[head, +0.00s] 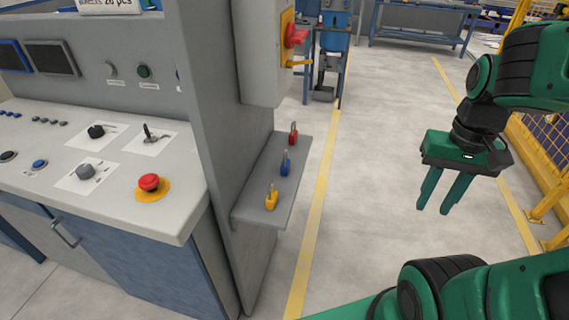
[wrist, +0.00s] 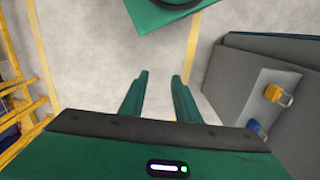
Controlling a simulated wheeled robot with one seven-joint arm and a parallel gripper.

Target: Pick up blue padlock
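The blue padlock (head: 285,164) stands on a small grey shelf (head: 248,211) on the side of the grey control cabinet, between a red padlock (head: 293,134) behind it and a yellow padlock (head: 271,198) in front. In the wrist view the blue padlock (wrist: 256,129) shows at the right, partly cut off by my gripper body, beside the yellow padlock (wrist: 277,95). My gripper (head: 432,212) is well to the right of the shelf, over open floor, pointing down. Its fingers are apart and empty, and they also show in the wrist view (wrist: 160,78).
The control desk (head: 110,205) with a red emergency button (head: 148,183) is left of the shelf. A red-handled switch box (head: 290,35) overhangs near its back end. Yellow fencing (head: 550,190) stands at the right. The floor between is clear.

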